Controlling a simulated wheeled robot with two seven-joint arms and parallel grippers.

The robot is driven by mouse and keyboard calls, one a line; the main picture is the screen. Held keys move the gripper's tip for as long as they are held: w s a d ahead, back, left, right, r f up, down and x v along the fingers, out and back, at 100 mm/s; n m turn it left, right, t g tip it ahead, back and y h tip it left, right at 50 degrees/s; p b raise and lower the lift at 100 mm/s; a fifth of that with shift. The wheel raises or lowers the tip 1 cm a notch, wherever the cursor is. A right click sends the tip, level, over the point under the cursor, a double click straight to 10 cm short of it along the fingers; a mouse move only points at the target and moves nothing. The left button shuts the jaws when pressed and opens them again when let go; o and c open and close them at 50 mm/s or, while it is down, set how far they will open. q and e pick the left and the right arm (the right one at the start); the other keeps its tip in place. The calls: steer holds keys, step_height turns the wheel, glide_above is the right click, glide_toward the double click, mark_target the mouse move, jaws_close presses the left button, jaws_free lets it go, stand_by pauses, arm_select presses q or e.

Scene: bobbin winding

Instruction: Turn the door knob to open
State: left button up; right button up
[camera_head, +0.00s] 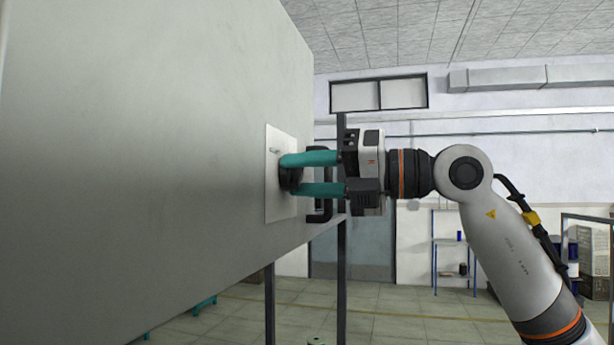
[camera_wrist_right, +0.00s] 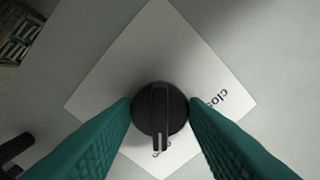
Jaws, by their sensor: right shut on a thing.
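The door knob (camera_wrist_right: 159,112) is round and black with a raised grip bar. It sits on a white plate (camera_wrist_right: 150,50) with printed lettering, partly readable as "clos", fixed to a grey panel. My right gripper (camera_head: 291,176) has teal fingers shut on the knob from both sides. In the right wrist view, the fingertips (camera_wrist_right: 160,110) touch the knob's left and right sides, and its bar points toward the bottom of the picture. In the head view the fingers partly hide the knob (camera_head: 290,178). My left gripper is not in view.
The large grey panel (camera_head: 150,130) fills the left of the head view. A black handle (camera_head: 322,212) stands on it just right of the plate, close to my right gripper. Dark legs stand below. A blue shelf (camera_head: 454,245) is far back, and the tiled floor between is mostly open.

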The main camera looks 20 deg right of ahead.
steer(key=o, duration=1)
steer(key=b+v, duration=0.4)
steer(key=v, duration=0.8)
